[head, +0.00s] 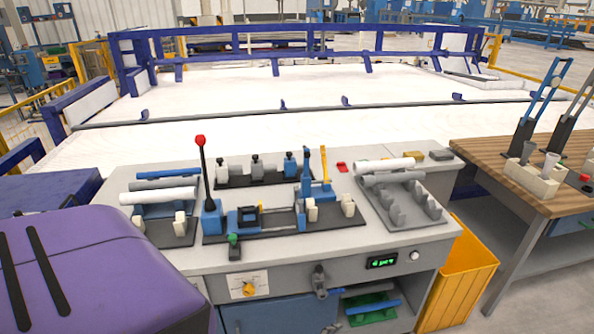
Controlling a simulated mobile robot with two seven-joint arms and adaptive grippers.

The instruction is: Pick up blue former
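A small blue former (290,166) stands upright at the right end of a black rack (240,182) on the back of the grey workbench (300,256). Two grey formers stand left of it on the same rack, one at the left end (222,172) and one in the middle (257,168). A blue bending machine (250,217) sits just in front of the rack. Its blue upright part rises close to the right of the blue former. Neither of my grippers is in view.
A lever with a red knob (200,141) stands at the machine's left. A left rack holds blue, grey and white pipes (158,195). A grey tray (430,222) at right carries a white pipe (384,164). A wooden table (530,160) and yellow bin (465,275) are farther right.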

